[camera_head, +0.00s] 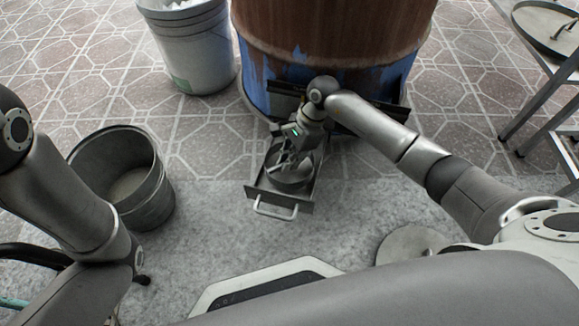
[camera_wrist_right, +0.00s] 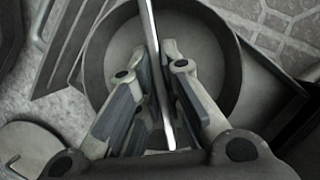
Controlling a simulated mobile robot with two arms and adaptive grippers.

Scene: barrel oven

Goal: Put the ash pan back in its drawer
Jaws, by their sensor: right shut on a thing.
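The ash pan (camera_head: 291,181) is a round grey metal pan with a thin bar handle across its top. It is at the open drawer (camera_head: 258,195), which sticks out from the base of the barrel oven (camera_head: 330,40). I cannot tell whether the pan rests on the drawer floor or hangs just above it. My right gripper (camera_head: 290,163) is over the pan, shut on its bar handle. In the right wrist view the handle (camera_wrist_right: 150,40) runs between the fingers and the pan's rim (camera_wrist_right: 232,70) surrounds them. My left arm shows at the left; its gripper is not visible.
An empty-looking metal bucket (camera_head: 160,195) stands at left on the floor. A galvanised bin (camera_head: 195,50) is beside the barrel. A round lid (camera_head: 412,243) lies at front right. A metal stand (camera_head: 540,100) is at far right. Floor around the drawer front is clear.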

